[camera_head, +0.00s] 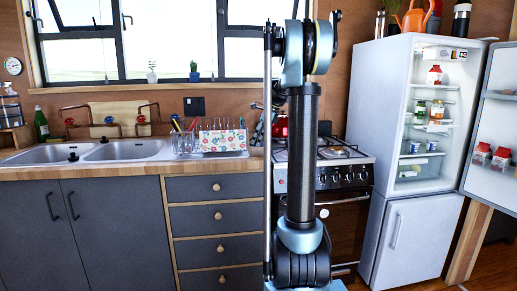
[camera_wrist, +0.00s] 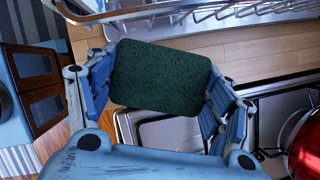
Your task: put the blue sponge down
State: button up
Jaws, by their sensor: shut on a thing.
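The sponge (camera_wrist: 160,78) fills the middle of the wrist view. The face turned to the camera is dark green, and I cannot see any blue on it. My gripper (camera_wrist: 158,82) is shut on it, with one finger at its left edge and one at its right edge. The sponge appears above the wooden countertop (camera_wrist: 255,52) and the edge of the stove (camera_wrist: 270,118). I cannot tell the height. In the head view my arm hides the gripper and the sponge.
A wire dish rack (camera_wrist: 225,14) lies at the top of the wrist view. A red shiny pot or kettle (camera_wrist: 306,150) stands on the stove at the right. In the head view the sink (camera_head: 125,150) is to the left, and the fridge (camera_head: 432,60) stands open to the right.

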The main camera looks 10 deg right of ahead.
jog(key=shift+f, duration=1.65)
jog(key=shift+f, duration=0.2)
jog(key=o, duration=1.2)
